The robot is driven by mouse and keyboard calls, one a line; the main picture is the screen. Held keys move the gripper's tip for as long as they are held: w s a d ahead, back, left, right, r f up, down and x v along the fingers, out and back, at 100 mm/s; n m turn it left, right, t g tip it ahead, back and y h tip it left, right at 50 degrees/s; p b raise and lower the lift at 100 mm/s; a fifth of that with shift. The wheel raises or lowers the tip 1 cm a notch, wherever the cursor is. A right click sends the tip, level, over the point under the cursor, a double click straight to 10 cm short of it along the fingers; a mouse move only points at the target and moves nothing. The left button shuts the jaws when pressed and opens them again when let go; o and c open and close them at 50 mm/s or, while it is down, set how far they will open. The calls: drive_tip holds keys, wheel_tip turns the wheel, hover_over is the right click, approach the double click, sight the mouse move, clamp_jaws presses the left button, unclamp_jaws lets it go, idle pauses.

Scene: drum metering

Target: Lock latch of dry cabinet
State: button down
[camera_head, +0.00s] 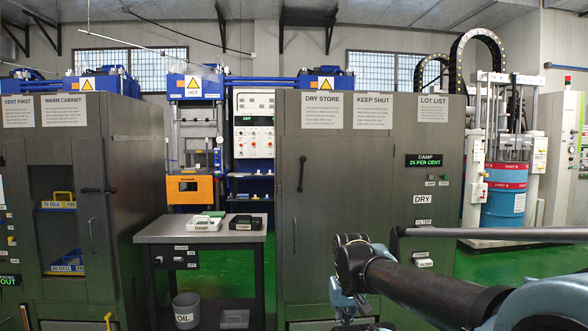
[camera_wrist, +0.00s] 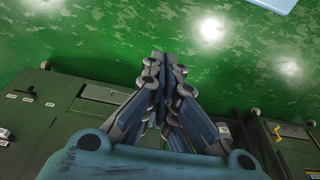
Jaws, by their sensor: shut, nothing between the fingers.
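The dry cabinet (camera_head: 340,200) is the dark grey-green cabinet right of the middle in the head view, under the "DRY STORE" sign. Its door looks shut. A black upright handle (camera_head: 301,174) is on its left part, with a thin curved pull (camera_head: 296,231) below. I cannot tell which of these is the latch. My gripper (camera_wrist: 165,60) is shut and empty in the wrist view, its fingers together over green floor. In the head view my arm reaches in from the lower right, in front of the cabinet's lower part and apart from both handles.
A grey table (camera_head: 200,238) with two small devices stands left of the dry cabinet, with an oil bucket (camera_head: 187,310) below. The warm cabinet (camera_head: 75,200) is at the left. A blue drum (camera_head: 505,195) stands in a press at the right. Green floor shows between them.

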drive_tip(key=shift+a, duration=0.2)
drive_tip(key=w+a+r+m+t+y, duration=0.4)
drive_tip(key=w+a+r, duration=0.1)
drive_tip(key=w+r, duration=0.6)
drive_tip(key=w+a+r+m+t+y, duration=0.3)
drive_tip(key=w+a+r+y, duration=0.15)
drive_tip(key=w+r, duration=0.65)
drive_tip(key=w+d+r+m+t+h, duration=0.1)
drive_tip(key=w+d+r+m+t, duration=0.3)
drive_tip(key=w, duration=0.7)
drive_tip(key=w+d+r+m+t+h, duration=0.2)
drive_tip(key=w+d+r+m+t, duration=0.3)
drive_tip(key=w+d+r+m, duration=0.4)
drive_tip(key=shift+w+d+r, duration=0.3)
drive_tip(key=shift+w+d, duration=0.7)
drive_tip(key=shift+d, duration=0.05)
